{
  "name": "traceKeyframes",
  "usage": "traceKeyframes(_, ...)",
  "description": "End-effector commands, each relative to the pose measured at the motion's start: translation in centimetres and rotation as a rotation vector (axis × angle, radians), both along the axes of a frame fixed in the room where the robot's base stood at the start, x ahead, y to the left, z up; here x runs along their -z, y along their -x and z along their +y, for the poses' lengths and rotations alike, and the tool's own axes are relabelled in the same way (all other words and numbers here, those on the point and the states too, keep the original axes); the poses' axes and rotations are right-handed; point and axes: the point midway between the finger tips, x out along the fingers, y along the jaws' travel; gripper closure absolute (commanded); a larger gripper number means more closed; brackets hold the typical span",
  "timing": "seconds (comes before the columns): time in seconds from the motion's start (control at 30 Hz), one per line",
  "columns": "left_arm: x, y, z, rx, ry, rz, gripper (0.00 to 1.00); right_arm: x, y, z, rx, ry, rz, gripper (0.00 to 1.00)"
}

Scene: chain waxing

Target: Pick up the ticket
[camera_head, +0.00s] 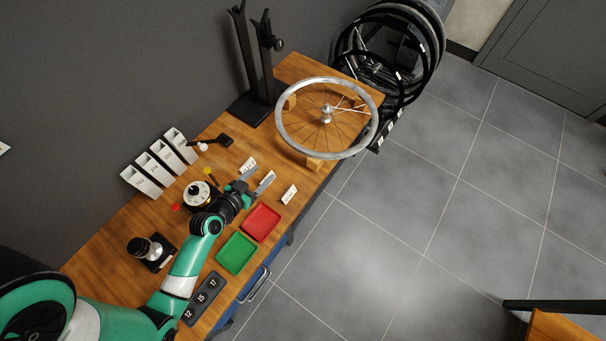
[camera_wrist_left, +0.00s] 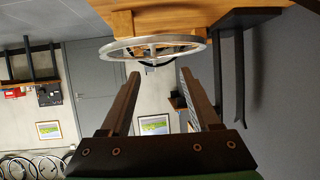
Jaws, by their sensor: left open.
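Three small white cards that look like tickets stand on the wooden bench in the head view: one at the left (camera_head: 248,164), one in the middle (camera_head: 267,179) and one at the right (camera_head: 289,195). Their writing is too small to read. My left gripper (camera_head: 259,178) is open, with its fingers among the left and middle cards. I cannot tell whether it touches either one. In the left wrist view the open fingers (camera_wrist_left: 159,75) have no card visible between them. My right gripper is not in view.
A red tray (camera_head: 261,223) and a green tray (camera_head: 237,253) lie near the front edge. A spoked wheel (camera_head: 281,119) rests on wooden blocks beyond the cards. White holders (camera_head: 147,181), a round dial device (camera_head: 197,194) and a numbered dark strip (camera_head: 202,298) are also on the bench.

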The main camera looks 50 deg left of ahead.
Motion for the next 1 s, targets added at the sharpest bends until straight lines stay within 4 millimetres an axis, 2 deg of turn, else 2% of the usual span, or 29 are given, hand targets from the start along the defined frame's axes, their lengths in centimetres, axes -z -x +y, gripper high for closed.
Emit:
traceKeyframes(0.03,4.8,1.8,0.1,-0.030,0.020,0.027,0.37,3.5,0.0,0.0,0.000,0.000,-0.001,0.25)
traceKeyframes(0.1,7.1,3.2,0.2,-0.058,0.037,0.048,0.37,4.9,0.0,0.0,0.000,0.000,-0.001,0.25)
traceKeyframes(0.17,8.2,3.9,0.4,-0.075,0.044,0.056,0.37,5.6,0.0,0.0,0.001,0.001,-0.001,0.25)
traceKeyframes(0.4,8.2,3.9,0.9,-0.090,0.043,0.054,0.37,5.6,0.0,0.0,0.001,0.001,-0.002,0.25)
traceKeyframes(0.7,10.9,-0.2,3.0,-0.087,0.042,0.053,0.37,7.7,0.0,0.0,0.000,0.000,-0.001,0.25)
traceKeyframes(1.0,11.6,-1.6,3.7,-0.088,0.042,0.054,0.37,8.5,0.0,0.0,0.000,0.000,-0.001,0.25)
